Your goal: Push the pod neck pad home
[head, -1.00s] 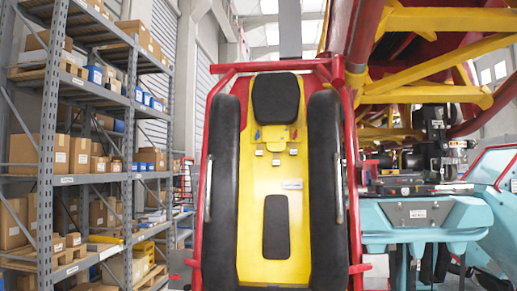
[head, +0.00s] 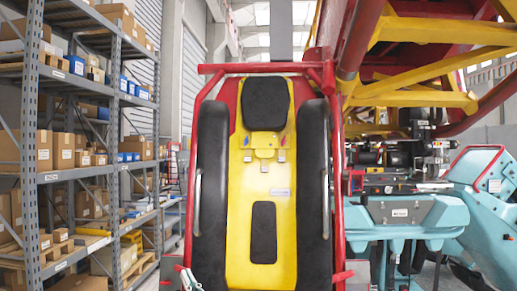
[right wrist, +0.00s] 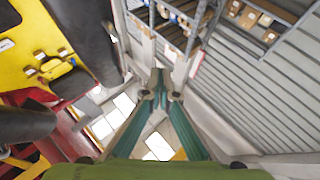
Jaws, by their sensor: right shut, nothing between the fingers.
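The pod (head: 282,190) stands upright ahead, with a yellow back panel between two long black side cushions. Its neck pad (head: 265,103), a black rounded block, sits at the top of the panel, above several small clips. I cannot tell whether it is fully seated. A lower black pad (head: 263,232) lies further down.
A red tube frame (head: 338,190) surrounds the pod. Tall shelving (head: 75,150) with boxes stands at the left. Teal machinery (head: 405,225) and yellow and red beams (head: 430,90) fill the right side. Open floor shows between shelving and pod.

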